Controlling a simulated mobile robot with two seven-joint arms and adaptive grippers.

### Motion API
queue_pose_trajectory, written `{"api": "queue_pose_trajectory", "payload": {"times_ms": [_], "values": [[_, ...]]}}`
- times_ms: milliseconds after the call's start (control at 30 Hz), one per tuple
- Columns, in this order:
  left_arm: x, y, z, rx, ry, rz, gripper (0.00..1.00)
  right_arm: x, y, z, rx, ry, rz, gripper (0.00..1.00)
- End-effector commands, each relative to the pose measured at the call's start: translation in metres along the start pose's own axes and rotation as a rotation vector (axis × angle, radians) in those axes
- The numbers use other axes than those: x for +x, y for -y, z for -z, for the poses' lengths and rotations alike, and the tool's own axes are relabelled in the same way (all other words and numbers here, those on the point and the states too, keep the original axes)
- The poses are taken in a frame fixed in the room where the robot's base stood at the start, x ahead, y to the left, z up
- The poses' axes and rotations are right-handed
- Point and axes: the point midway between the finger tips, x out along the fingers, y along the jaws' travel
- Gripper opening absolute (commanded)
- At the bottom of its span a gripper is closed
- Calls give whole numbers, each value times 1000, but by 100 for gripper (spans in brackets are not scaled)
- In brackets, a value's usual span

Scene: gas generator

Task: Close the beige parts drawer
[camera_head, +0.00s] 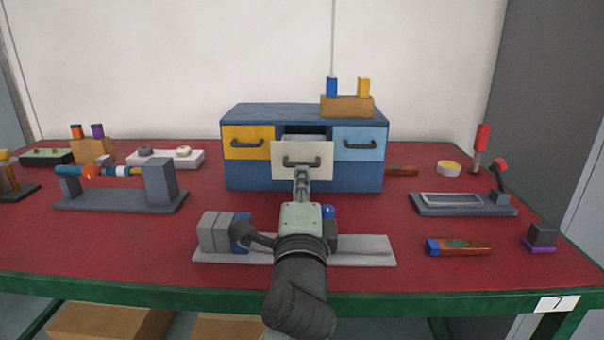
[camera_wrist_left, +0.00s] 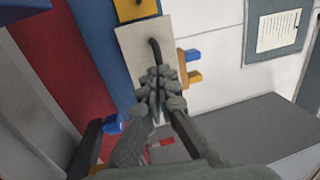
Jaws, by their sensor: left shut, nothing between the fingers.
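The beige drawer (camera_head: 302,152) is the middle one of the blue cabinet (camera_head: 300,112). It stands partly open, with its front out ahead of the yellow and light blue drawer fronts. It has a dark handle across its front. My left gripper (camera_head: 302,174) is shut and empty, with its fingertips at or just below that handle; I cannot tell whether they touch. In the left wrist view the shut fingers (camera_wrist_left: 157,72) point at the beige front (camera_wrist_left: 142,42) and its dark handle (camera_wrist_left: 155,50). My right gripper is not in view.
The yellow drawer (camera_head: 248,142) and light blue drawer (camera_head: 358,143) are flush. A grey vise (camera_head: 222,232) on a long plate lies beneath my left arm. A fixture (camera_head: 160,185) stands left, a framed tray (camera_head: 450,200) right. A wooden block (camera_head: 347,106) tops the cabinet.

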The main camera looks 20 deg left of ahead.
Motion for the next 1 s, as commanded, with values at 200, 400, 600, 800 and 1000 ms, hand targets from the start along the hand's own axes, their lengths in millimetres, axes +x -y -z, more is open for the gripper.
{"api": "queue_pose_trajectory", "payload": {"times_ms": [200, 400, 600, 800, 1000], "values": [[6, 0, 0, 0, 0, 1, 0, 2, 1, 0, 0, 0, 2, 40], [6, 0, 0, 0, 0, 1, 0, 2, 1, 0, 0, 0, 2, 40], [29, -1, 1, 3, 2, 1, 0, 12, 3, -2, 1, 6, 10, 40], [80, -10, 2, 2, 2, 2, 0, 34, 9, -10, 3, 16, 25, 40], [109, -17, 3, 1, 0, 2, 0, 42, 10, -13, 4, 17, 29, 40]]}}
